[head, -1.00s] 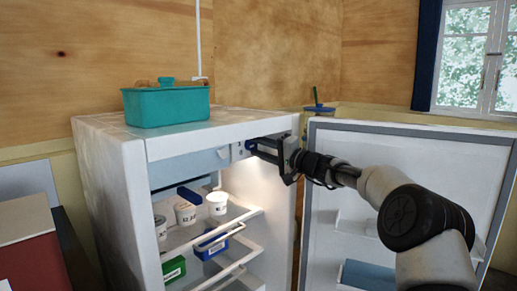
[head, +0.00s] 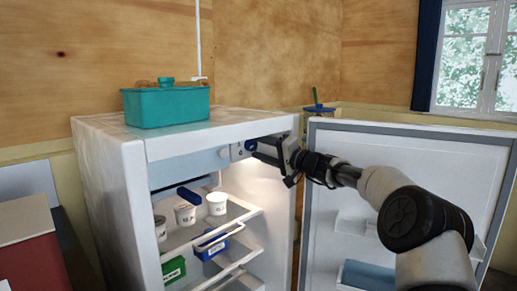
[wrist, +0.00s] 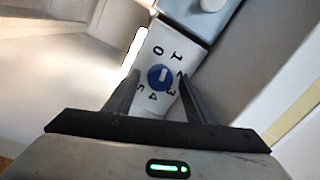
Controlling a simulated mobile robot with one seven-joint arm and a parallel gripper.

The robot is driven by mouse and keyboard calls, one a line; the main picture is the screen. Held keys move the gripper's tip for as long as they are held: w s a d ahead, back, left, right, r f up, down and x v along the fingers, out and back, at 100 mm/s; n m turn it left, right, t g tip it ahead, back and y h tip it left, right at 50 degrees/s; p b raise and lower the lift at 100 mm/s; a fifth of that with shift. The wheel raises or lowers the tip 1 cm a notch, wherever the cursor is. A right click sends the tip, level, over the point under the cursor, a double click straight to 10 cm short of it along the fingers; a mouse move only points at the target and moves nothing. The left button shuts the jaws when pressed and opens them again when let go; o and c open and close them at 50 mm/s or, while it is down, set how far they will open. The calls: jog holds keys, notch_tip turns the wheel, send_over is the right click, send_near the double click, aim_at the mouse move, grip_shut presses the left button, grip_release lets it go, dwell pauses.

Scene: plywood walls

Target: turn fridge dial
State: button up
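The fridge (head: 120,190) stands open, with its door (head: 420,165) swung out to the right. The blue dial (wrist: 160,77) sits on a white panel printed with numbers in the wrist view. The dial panel also shows in the head view (head: 238,151), under the fridge's top edge. My gripper (head: 256,149) is inside the upper right of the opening. In the wrist view its two fingers (wrist: 157,88) are spread on either side of the dial, with a gap between them. I cannot tell whether either finger touches the dial.
A teal container (head: 166,105) sits on top of the fridge. A red box (head: 32,255) is at the lower left.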

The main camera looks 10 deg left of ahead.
jog(key=shift+d, duration=0.1)
jog(key=v, duration=1.7)
jog(key=shift+p, duration=0.4)
jog(key=shift+d, duration=0.1)
jog(key=shift+s, duration=0.1)
